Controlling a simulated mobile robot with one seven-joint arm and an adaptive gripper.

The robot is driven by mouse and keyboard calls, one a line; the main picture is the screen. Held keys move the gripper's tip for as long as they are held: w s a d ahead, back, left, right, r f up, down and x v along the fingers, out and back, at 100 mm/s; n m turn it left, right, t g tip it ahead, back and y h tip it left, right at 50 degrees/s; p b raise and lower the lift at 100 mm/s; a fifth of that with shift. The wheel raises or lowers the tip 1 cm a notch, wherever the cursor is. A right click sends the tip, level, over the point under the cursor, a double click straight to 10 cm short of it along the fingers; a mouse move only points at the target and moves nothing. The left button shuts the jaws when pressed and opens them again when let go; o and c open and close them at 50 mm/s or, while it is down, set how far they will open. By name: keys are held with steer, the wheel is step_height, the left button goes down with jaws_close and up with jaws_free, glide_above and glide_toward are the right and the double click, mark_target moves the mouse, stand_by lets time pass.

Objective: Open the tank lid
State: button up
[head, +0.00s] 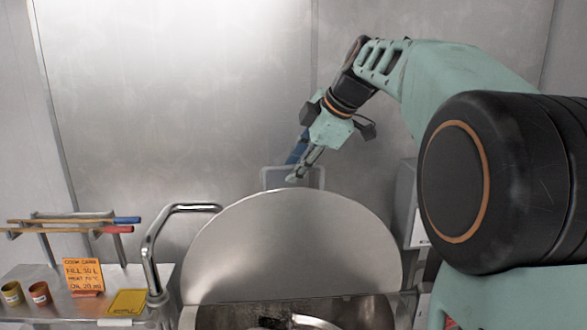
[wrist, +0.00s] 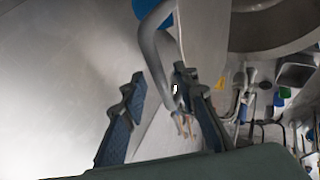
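The round metal tank lid (head: 290,250) stands steeply raised in the head view. Below it, the dark tank opening (head: 245,314) shows part of a metal piece inside. A grey loop handle (head: 265,178) shows at the lid's top edge, and what looks like the same curved bar is in the wrist view (wrist: 150,50). My gripper (head: 294,172) is at this top edge. In the wrist view my gripper (wrist: 160,105) has its two fingers well apart, with the bar reaching between them, closer to the right finger. Whether it touches is unclear.
A side table at left holds an orange sign (head: 83,274), small cups (head: 39,293), a yellow card (head: 128,302) and a rack with blue- and red-handled tools (head: 75,225). A bent metal tube (head: 152,250) rises left of the lid. A grey box (head: 408,200) is at right.

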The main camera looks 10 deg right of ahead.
steer(key=v, duration=1)
steer(key=shift+s+d+r, duration=0.15)
steer(key=shift+s+r, duration=0.05)
steer(key=shift+r, duration=0.1)
